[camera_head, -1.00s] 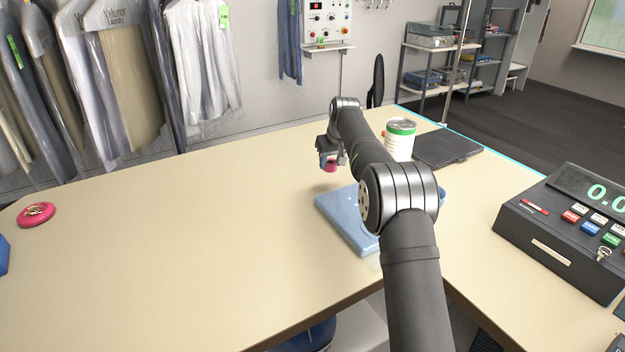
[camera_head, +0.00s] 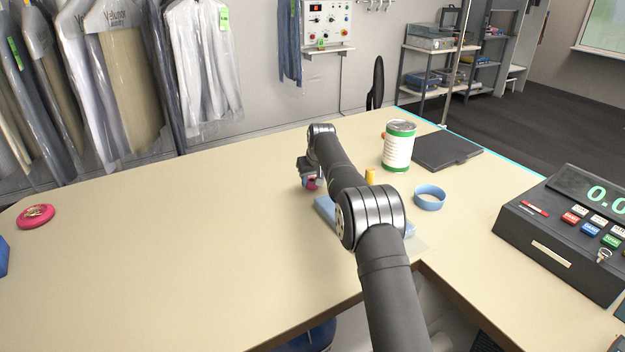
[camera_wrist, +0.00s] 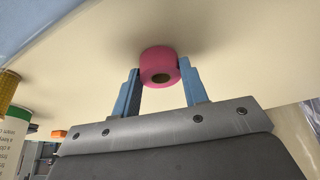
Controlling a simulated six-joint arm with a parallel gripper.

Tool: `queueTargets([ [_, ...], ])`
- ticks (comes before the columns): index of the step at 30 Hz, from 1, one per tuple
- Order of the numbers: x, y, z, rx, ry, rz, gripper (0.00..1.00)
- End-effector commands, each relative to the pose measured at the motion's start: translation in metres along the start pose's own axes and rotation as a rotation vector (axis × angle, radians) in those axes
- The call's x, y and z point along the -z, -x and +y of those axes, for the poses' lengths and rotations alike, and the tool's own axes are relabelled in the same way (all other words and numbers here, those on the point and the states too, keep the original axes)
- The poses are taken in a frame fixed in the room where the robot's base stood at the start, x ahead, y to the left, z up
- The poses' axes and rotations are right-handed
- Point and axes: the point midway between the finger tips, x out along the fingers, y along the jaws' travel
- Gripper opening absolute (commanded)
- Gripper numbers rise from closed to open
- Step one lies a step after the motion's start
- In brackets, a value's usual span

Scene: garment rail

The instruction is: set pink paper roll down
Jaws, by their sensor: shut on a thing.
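The pink paper roll (camera_wrist: 159,64) is between the two blue fingers of my gripper (camera_wrist: 160,88) in the wrist view, its hollow core showing. My gripper is shut on it. In the head view my gripper (camera_head: 311,183) is low over the counter (camera_head: 190,240), to the left of the folded blue cloth, and only a bit of the pink roll (camera_head: 312,185) shows. I cannot tell whether the roll touches the counter.
A folded blue item (camera_head: 326,208) lies partly behind my arm. A blue ring (camera_head: 429,198), a yellow cylinder (camera_head: 370,177), a green-and-white can (camera_head: 398,148) and a dark flat pad (camera_head: 447,149) are to the right. A pink disc (camera_head: 36,216) is far left. The counter's left half is mostly clear.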

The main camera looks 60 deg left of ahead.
Motion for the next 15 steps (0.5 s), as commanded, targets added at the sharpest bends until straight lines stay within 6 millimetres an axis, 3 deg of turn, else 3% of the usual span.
queueTargets([
  [4, -0.0014, -0.0030, 0.0000, 0.000, 0.000, -0.001, 0.18],
  [5, -0.0013, -0.0029, 0.0000, 0.000, 0.000, -0.001, 0.44],
  [8, -0.0012, -0.0026, 0.0001, 0.000, 0.000, 0.000, 0.62],
  [15, -0.0010, -0.0023, 0.0000, 0.000, 0.000, 0.000, 0.62],
])
